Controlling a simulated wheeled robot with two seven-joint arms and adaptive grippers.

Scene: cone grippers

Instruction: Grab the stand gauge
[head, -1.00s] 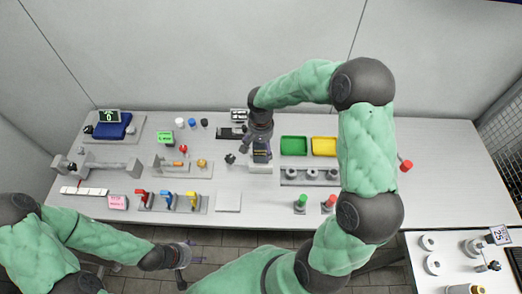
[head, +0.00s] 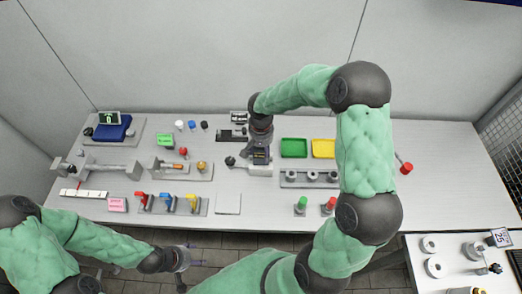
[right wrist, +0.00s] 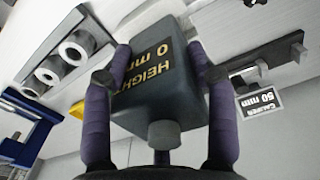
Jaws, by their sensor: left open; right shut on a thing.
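The stand gauge (head: 261,157) is a dark box with a yellow "HEIGHT 0 mm" readout on a light base, near the middle of the table in the head view. Its dark box (right wrist: 160,95) fills the middle of the right wrist view. My right gripper (head: 259,147) reaches down over it from behind. In the right wrist view its purple fingers (right wrist: 160,60) are on both sides of the box, shut on it. I cannot tell whether the base is off the table. My left gripper (head: 198,254) is open and empty in front of the table.
A green tray (head: 294,148) and a yellow tray (head: 323,148) stand right of the gauge, with a block of several rings (head: 312,177) in front. A caliper sign (right wrist: 260,101) is behind it. A flat pale plate (head: 228,203) lies front left.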

